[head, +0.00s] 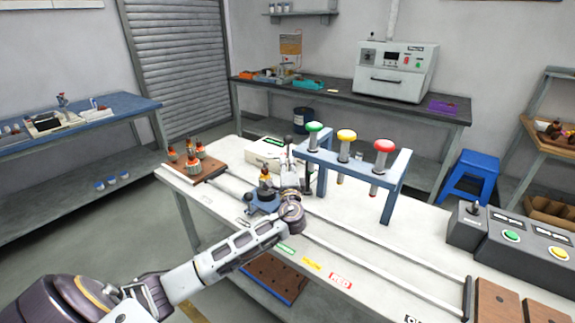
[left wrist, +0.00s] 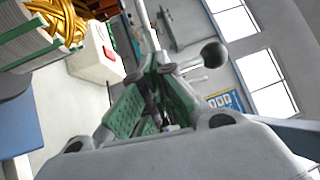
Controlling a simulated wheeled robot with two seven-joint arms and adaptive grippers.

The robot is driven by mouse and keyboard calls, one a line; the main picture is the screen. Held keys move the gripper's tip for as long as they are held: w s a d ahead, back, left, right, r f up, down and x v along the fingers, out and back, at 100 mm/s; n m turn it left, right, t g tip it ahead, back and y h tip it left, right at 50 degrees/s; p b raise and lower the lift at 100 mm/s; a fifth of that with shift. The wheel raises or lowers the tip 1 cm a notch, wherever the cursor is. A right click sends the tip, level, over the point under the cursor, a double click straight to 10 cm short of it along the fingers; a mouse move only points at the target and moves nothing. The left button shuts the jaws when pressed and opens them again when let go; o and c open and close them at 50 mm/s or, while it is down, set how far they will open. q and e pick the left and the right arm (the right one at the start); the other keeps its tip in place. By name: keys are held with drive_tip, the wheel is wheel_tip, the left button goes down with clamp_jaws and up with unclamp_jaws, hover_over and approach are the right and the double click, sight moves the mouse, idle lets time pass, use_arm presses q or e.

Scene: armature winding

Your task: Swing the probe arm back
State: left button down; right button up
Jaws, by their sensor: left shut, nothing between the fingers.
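My left gripper (head: 289,176) is shut and empty over the bench, just right of the blue fixture (head: 262,203) that holds an armature (head: 265,177). In the left wrist view its green fingers (left wrist: 163,70) are together. A thin upright rod (left wrist: 148,28), apparently the probe arm, rises just beyond the fingertips; I cannot tell whether they touch. A dark ball knob (left wrist: 214,53) on a side rod shows right of the fingertips. The white tester box (head: 265,152) stands behind the fixture, and in the wrist view it (left wrist: 97,58) shows a red part. My right gripper is out of view.
A blue frame (head: 394,199) with green, yellow and red knobs stands right of my gripper. A brown board (head: 208,171) with several armatures lies at the bench's left end. Rails run along the bench (head: 235,200) to a control box (head: 530,248). The bench front middle is fairly clear.

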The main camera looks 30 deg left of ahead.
use_arm(q)
drive_tip(key=shift+w+a+h, duration=0.1)
drive_tip(key=shift+a+h, duration=0.1)
drive_tip(key=shift+h, duration=0.1)
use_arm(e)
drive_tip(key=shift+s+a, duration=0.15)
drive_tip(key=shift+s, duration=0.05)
use_arm(q)
drive_tip(key=a+m+t+h, duration=0.1)
drive_tip(key=w+m+t+h+b, duration=0.1)
drive_tip(key=h, duration=0.1)
drive_tip(key=shift+w+a, duration=0.25)
drive_tip(key=shift+a, duration=0.1)
drive_tip(key=shift+w+a+b, duration=0.2)
drive_tip(key=shift+w+b, duration=0.15)
drive_tip(key=shift+b, duration=0.1)
drive_tip(key=shift+w+a+b, duration=0.4)
drive_tip(key=shift+w+a, duration=0.1)
drive_tip(key=shift+w, duration=0.3)
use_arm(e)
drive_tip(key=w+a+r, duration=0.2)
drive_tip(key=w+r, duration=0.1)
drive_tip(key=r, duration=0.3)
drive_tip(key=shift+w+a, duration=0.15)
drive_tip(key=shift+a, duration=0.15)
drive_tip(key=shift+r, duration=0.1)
